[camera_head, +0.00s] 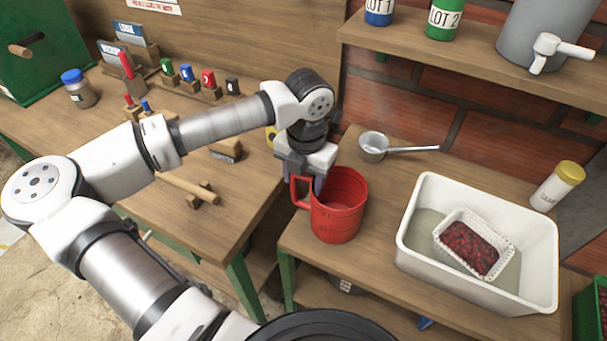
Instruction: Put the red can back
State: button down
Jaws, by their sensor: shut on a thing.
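The red can (340,207) is an open-topped red vessel with a side handle. It is upright at the left edge of the right-hand wooden bench (383,187). My gripper (306,183) is at its left side, shut on the can's handle. The fingers partly hide the handle. I cannot tell whether the can's base touches the bench or is slightly above it.
A metal dipper (373,147) lies behind the can. A white tub (408,237) holding a basket of red berries (470,247) stands to the right. A shelf (450,60) overhangs the back. The left bench (130,150) carries tools and small coloured items.

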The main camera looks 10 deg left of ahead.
jog(key=shift+f+b, duration=0.2)
jog(key=shift+b, duration=0.15)
jog(key=c, duration=0.6)
grip_release()
jog(key=shift+o, duration=0.2)
jog(key=shift+r, duration=0.1)
notch_tip(320, 180, up, 12)
jog(key=b, duration=0.1)
jog(key=shift+d+r, duration=0.15)
jog(key=shift+d, duration=0.05)
jog(key=shift+s, duration=0.1)
